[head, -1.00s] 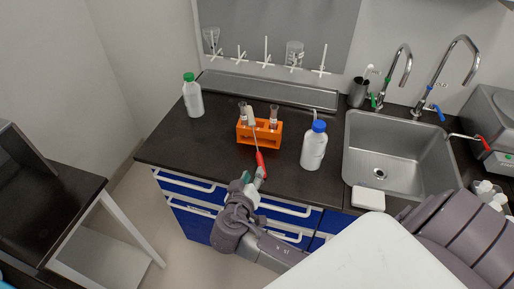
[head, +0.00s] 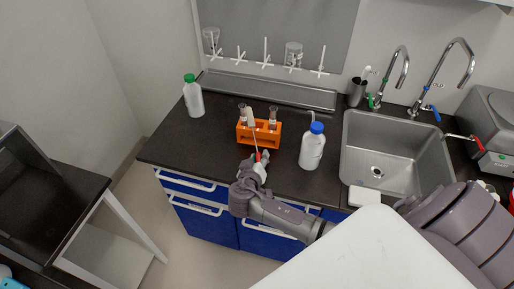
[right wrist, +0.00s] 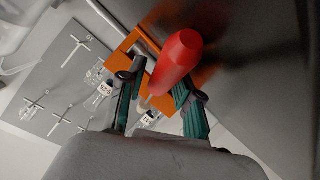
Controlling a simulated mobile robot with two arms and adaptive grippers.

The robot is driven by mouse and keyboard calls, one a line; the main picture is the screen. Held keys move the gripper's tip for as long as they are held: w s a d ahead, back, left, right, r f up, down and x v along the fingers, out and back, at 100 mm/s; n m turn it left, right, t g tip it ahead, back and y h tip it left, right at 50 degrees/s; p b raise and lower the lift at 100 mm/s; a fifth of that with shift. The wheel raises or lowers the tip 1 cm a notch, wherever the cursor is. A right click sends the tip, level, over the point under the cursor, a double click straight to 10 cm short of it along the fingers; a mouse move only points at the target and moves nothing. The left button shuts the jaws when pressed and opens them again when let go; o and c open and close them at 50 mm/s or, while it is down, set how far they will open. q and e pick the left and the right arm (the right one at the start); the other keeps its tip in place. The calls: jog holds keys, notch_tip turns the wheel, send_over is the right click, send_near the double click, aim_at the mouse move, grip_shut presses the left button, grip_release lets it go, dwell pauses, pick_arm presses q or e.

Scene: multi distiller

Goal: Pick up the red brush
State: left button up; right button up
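The red brush has a red handle (head: 257,157) and a thin pale stem that rises to the orange rack (head: 262,134) on the dark counter. It leans at the rack's front, its handle toward the counter's front edge. My right gripper (head: 259,164) is at the handle and partly hides it. In the right wrist view the red handle (right wrist: 176,62) lies between the two fingers of my right gripper (right wrist: 158,80). The fingers are apart, with a gap on the left side of the handle; it is close to the right finger. My left gripper is not in view.
A green-capped bottle (head: 193,98) stands left of the rack, a blue-capped bottle (head: 312,148) close on its right. A sink (head: 392,160) is farther right, with a white block (head: 364,196) at its front edge.

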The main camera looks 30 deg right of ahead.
jog(key=shift+c, duration=0.2)
grip_shut()
